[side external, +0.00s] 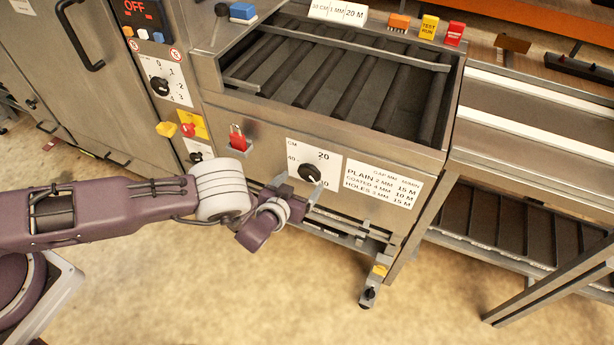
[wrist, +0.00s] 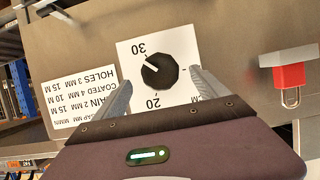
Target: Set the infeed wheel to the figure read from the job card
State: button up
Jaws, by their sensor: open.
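The infeed wheel is a round black knob (side external: 310,173) on a white CM dial plate (side external: 328,160) on the machine's front. It also shows, upside down, in the wrist view (wrist: 161,72). Its white mark points up-left in the wrist view, towards the side of the 30, and down-right in the side view. My gripper (side external: 298,190) is open just below the knob in the side view. In the wrist view its fingers (wrist: 162,80) stand apart on either side of the knob; contact cannot be told. The job card (side external: 337,12) stands at the back; its first figure is too small to read surely.
A printed settings plate (side external: 382,183) is right of the dial. A red padlock (side external: 238,138) hangs to its left, also in the wrist view (wrist: 290,77). Another dial (side external: 160,86) and a yellow-red switch (side external: 188,128) are further left. Coloured blocks (side external: 428,27) stand on the top edge.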

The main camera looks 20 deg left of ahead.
aim_at(308, 176)
jog(key=x, duration=0.5)
jog(key=shift+c, duration=0.3)
jog(key=c, duration=1.3)
jog(key=shift+d+m+y, duration=0.1)
jog(key=shift+m+y, duration=0.6)
jog(key=shift+m, duration=0.4)
jog(key=o, duration=1.4)
jog(key=shift+c, duration=0.2)
jog(key=shift+s, duration=0.1)
